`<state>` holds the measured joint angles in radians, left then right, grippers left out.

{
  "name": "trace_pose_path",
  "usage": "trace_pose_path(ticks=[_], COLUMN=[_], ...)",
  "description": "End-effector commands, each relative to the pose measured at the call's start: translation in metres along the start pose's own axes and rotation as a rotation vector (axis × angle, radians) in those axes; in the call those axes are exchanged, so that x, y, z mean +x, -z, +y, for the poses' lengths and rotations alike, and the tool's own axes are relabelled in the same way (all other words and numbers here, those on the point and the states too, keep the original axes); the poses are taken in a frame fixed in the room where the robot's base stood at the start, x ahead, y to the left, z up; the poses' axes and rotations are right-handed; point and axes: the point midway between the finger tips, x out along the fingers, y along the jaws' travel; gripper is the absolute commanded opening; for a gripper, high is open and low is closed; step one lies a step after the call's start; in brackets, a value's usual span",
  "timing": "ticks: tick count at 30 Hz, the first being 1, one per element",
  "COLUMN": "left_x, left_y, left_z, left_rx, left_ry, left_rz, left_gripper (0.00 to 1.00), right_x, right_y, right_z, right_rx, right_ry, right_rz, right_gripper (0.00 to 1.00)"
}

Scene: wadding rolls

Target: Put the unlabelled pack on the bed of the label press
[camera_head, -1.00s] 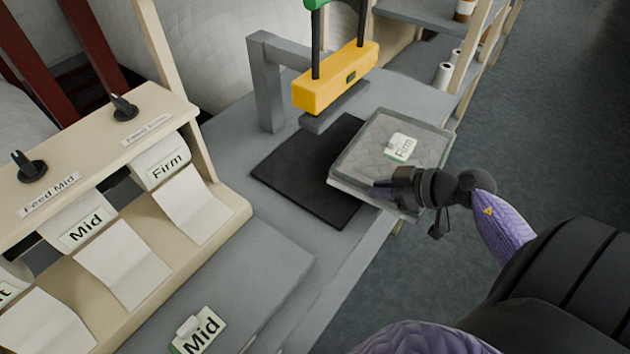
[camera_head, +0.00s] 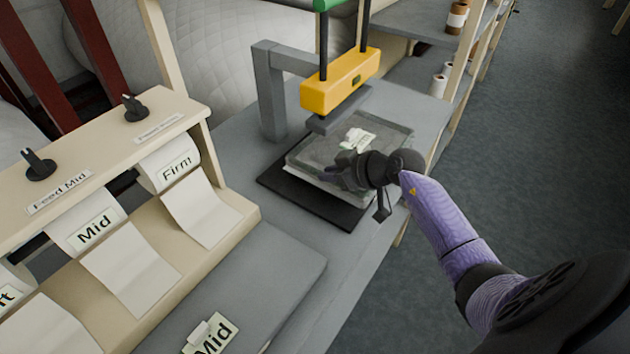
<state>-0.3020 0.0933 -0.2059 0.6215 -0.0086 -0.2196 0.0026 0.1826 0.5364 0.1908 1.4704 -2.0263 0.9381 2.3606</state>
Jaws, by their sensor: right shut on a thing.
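The pack (camera_head: 318,157) is a flat, clear-wrapped grey quilted slab with a small white label piece (camera_head: 358,139) lying on top. It sits over the black bed (camera_head: 345,217) of the label press, covering most of it and reaching past its far right edge. Whether it rests fully on the bed is hard to tell. The yellow press head (camera_head: 340,82) is raised above the pack's far side. My right gripper (camera_head: 345,172) is shut on the pack's near right edge. My left gripper is not in view.
A cream label dispenser (camera_head: 110,150) with Mid and Firm strips stands at the left. A loose Mid label (camera_head: 212,335) lies on the grey table at the front. The press's grey post (camera_head: 270,92) stands behind the bed. Shelves with rolls (camera_head: 438,85) are at the back right.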

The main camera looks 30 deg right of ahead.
Motion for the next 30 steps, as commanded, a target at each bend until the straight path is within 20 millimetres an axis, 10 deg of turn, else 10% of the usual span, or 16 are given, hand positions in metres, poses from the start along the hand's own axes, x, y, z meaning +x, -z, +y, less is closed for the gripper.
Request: trace_pose_path(ticks=[7, 13, 23, 24, 30], left_x=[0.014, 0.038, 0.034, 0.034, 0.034], left_y=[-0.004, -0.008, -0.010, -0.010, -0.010], left_z=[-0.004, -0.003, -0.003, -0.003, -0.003], left_rx=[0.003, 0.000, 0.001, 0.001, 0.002], left_ry=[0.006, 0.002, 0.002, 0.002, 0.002], left_rz=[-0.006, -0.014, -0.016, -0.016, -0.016], left_gripper=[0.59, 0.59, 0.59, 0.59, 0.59], right_x=[0.032, 0.053, 0.053, 0.053, 0.053], right_y=[0.020, -0.008, -0.009, -0.009, -0.009], right_z=[0.000, 0.000, 0.000, 0.000, 0.000], right_rx=[-0.001, 0.002, 0.000, 0.000, -0.001], right_ry=[0.000, 0.001, 0.001, 0.001, 0.001], right_rz=[0.000, -0.003, -0.001, -0.001, -0.001], right_gripper=[0.00, 0.00, 0.00, 0.23, 0.52])
